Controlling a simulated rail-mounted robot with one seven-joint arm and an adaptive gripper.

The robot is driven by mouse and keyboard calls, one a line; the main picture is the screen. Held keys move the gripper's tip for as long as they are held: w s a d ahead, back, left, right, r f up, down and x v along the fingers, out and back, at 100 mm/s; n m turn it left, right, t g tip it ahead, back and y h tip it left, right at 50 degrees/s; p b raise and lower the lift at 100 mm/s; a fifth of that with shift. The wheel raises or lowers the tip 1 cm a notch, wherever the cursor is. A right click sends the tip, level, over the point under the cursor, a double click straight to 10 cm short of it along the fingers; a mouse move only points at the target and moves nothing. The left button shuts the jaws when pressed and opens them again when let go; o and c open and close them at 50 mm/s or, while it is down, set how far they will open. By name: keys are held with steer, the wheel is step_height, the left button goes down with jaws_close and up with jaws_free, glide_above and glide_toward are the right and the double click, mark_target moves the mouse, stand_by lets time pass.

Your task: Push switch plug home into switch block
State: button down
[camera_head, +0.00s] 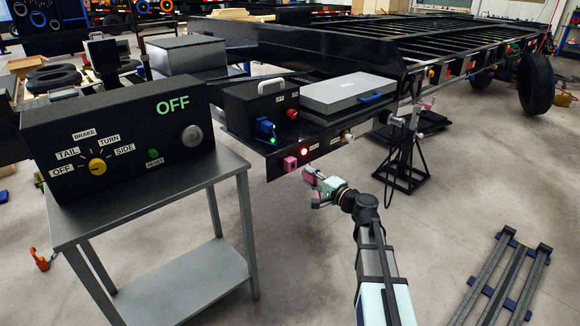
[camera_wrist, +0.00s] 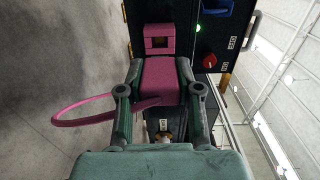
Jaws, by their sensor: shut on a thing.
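My gripper (camera_head: 318,182) is shut on the pink switch plug (camera_wrist: 162,80), with one finger on each side of it in the wrist view. A pink cable loops from the plug out to the left. The pink switch block (camera_wrist: 159,39) with a dark square opening is just ahead of the plug. In the head view the switch block (camera_head: 290,163) sits on the dark front panel of the trailer, and the plug (camera_head: 311,175) is to its right. I cannot tell from the wrist view whether plug and block touch.
A red-lit lamp (camera_head: 304,151) is beside the switch block. A table with a control box (camera_head: 110,140) reading OFF stands left. A jack stand (camera_head: 405,165) stands right.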

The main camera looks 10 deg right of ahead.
steer(key=shift+b+x, duration=0.4)
steer(key=shift+x, duration=1.9)
steer(key=shift+b, duration=0.7)
steer(key=shift+w+a, duration=0.35)
steer(key=shift+w, duration=0.2)
stand_by(0.6)
steer(key=c, duration=0.7)
jaws_free()
